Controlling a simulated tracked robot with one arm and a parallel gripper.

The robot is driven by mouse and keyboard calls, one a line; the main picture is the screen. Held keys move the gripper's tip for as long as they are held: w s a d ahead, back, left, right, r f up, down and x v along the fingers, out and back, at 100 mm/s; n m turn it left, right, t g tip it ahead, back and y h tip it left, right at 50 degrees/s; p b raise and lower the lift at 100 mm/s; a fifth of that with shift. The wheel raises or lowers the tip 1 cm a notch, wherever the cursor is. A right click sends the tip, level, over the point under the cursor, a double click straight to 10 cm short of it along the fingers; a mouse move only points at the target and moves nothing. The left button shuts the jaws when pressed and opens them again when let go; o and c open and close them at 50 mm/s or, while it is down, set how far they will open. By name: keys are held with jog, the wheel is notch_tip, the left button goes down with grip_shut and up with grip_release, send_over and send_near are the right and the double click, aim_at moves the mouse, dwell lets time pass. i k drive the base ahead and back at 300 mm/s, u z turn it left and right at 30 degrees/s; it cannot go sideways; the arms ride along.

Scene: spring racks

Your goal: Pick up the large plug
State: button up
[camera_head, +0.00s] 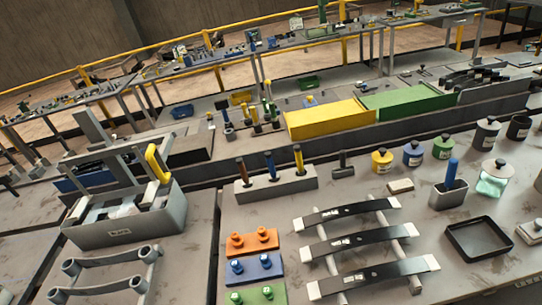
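No piece is plainly marked as the large plug. Small upright plug-like pieces stand in pairs on three coloured plates at the lower middle: an orange plate (252,243) with orange pieces, a blue plate (255,268) with blue pieces, and a green plate (258,295) with green pieces, cut by the bottom edge. I cannot tell which piece, if any, is the large plug, as their sizes look close. My gripper does not show in the view.
Right of the plates, several dark leaf springs (345,242) rest on a rack. A block with three handled tools (276,186) stands behind the plates. A grey bin (125,226) with a yellow handle is left. A black tray (478,239), a grey cup (449,194) and several jars are right.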

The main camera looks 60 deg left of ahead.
aim_at(237, 241)
jog(key=u, duration=0.4)
jog(key=i, duration=1.1)
jog(key=u, duration=0.75)
